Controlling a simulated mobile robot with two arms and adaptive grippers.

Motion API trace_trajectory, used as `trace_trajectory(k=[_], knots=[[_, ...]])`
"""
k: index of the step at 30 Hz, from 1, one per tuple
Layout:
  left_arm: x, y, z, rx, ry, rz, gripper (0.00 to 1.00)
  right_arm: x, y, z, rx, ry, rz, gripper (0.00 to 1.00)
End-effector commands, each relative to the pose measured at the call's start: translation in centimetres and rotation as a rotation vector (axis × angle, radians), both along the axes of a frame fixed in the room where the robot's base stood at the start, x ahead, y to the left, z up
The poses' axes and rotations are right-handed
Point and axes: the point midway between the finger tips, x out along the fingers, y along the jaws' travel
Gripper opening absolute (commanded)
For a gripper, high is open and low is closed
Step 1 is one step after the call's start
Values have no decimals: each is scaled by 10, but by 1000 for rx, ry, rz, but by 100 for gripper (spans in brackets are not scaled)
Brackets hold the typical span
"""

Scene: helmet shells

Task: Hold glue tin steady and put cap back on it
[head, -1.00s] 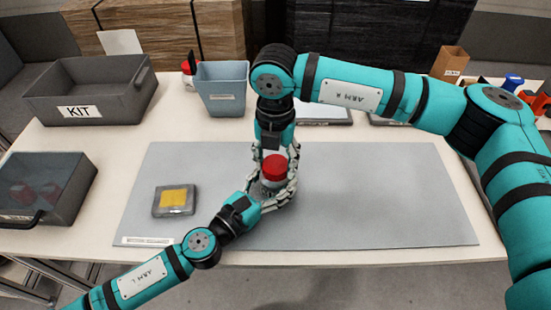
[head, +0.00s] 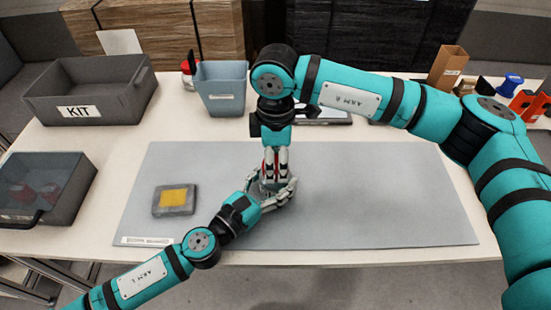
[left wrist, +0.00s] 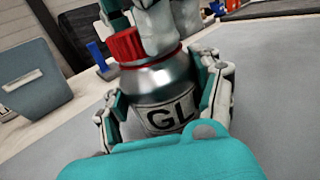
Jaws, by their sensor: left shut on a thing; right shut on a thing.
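The silver glue tin (left wrist: 158,85), with a label starting "GL", stands upright on the grey mat (head: 385,205). My left gripper (head: 273,190) is shut around its body; its fingers flank the tin in the left wrist view (left wrist: 165,115). The red cap (left wrist: 125,45) is at the tin's top, just above a red ring on its shoulder. My right gripper (head: 275,168) comes from above and is shut on the cap; its pale fingers also show in the left wrist view (left wrist: 160,28). The fingers hide much of the cap and neck, so I cannot tell how fully it is seated.
A grey case with a yellow top (head: 174,199) lies on the mat's left. A KIT crate (head: 135,95), a blue-grey bin (head: 222,92) and a dark tray (head: 75,190) stand around it. The mat's right side is clear.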

Motion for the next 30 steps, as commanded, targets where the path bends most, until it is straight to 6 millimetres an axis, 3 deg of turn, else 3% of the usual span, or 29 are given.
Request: trace_trajectory(k=[1, 6, 16, 25, 30], knots=[[-1, -1, -1, 1, 2, -2, 0, 1, 0, 1, 2, -3, 0, 55], [-1, -1, -1, 1, 2, -2, 0, 0, 0, 1, 1, -2, 1, 75], [-1, 0, -1, 0, 1, -1, 0, 1, 0, 4, 1, -2, 2, 75], [0, 0, -1, 1, 1, -1, 0, 1, 0, 40, 0, -2, 2, 75], [0, 0, -1, 1, 1, -1, 0, 0, 0, 46, 0, 0, 2, 75]])
